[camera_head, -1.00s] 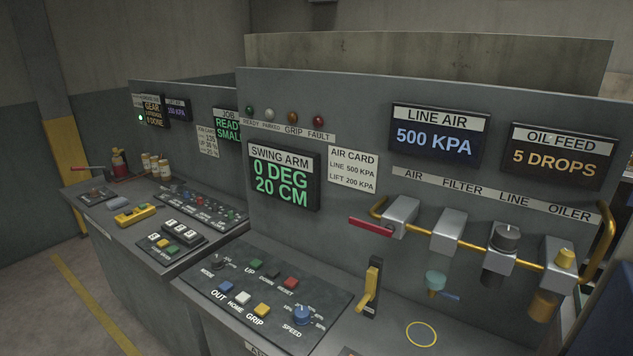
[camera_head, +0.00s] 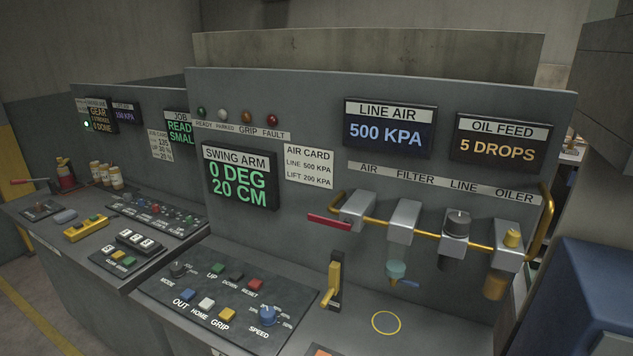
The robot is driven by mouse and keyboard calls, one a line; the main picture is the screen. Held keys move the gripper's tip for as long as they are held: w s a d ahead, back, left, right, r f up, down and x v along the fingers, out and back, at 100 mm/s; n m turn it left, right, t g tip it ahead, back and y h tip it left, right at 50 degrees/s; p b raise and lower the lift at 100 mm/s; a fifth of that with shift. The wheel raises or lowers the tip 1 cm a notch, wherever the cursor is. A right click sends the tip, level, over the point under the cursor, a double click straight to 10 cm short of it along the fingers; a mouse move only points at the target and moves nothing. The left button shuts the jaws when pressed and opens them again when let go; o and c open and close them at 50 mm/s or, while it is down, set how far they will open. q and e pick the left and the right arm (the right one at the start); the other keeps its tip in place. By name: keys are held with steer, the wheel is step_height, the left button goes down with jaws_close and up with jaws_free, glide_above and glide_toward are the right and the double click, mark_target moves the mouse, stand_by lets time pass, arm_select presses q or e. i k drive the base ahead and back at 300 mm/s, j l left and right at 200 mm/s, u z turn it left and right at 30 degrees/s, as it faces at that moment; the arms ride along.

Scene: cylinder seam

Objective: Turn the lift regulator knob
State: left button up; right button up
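No knob labelled as the lift regulator shows in this view. The only regulator knob I see is a dark round knob (camera_head: 457,222) on the block under the LINE label, on the air pipe at the right of the panel. The air card (camera_head: 309,166) reads LINE 500 KPA and LIFT 200 KPA. The LINE AIR display (camera_head: 388,130) reads 500 KPA. Neither of my grippers is in view.
A red lever (camera_head: 329,222) and a filter bowl (camera_head: 396,271) sit left of the dark knob, a yellow-topped oiler (camera_head: 512,239) right of it. A blue cabinet (camera_head: 592,285) is at the right edge.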

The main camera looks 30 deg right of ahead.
mark_target(128, 196)
steer(key=i+j+z, duration=0.1)
steer(key=i+j, duration=0.35)
steer(key=j, duration=0.25)
steer(key=i+j+z, duration=0.25)
steer(key=i+j, duration=0.2)
steer(key=j, duration=0.3)
steer(key=i+j, duration=0.2)
steer(key=j, duration=0.15)
steer(key=z, duration=0.05)
